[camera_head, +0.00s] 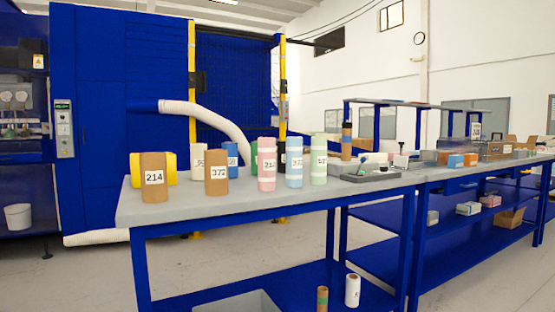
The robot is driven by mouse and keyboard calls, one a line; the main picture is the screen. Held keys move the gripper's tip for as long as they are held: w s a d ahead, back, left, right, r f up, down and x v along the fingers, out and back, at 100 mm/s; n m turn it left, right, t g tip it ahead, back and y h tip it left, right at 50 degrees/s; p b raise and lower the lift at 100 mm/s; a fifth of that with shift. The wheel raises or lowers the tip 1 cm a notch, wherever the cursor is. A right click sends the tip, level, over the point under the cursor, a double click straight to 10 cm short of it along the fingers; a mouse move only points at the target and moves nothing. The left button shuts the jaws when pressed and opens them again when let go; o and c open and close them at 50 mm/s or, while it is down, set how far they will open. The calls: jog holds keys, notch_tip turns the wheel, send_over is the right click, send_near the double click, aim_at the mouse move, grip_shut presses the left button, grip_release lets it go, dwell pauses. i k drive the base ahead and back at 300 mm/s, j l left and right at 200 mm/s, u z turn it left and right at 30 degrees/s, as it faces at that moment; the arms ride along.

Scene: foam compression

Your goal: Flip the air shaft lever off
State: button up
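I cannot clearly make out an air shaft lever. A dark flat device (372,176) lies on the grey table, right of the labelled rolls, with small upright parts on it. I cannot tell whether one of these is the lever, or its position. A narrow brown and blue roll (346,142) stands upright at its left end. A large blue machine (95,100) stands at the left, with a small control panel (63,120) on its front; any lever there is too small to tell. My gripper is not in view.
Several labelled rolls, including brown 214 (153,188) and a pink one (267,180), stand on the near table (250,197). A white hose (207,112) runs behind them. A second table with boxes extends right. Pale floor (85,275) is clear at lower left.

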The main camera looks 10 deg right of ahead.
aim_at(363, 158)
jog(key=i+j+z, duration=0.15)
jog(key=i, duration=0.4)
jog(key=i+j+z, duration=0.1)
jog(key=i+j, duration=0.3)
jog(key=i, duration=0.1)
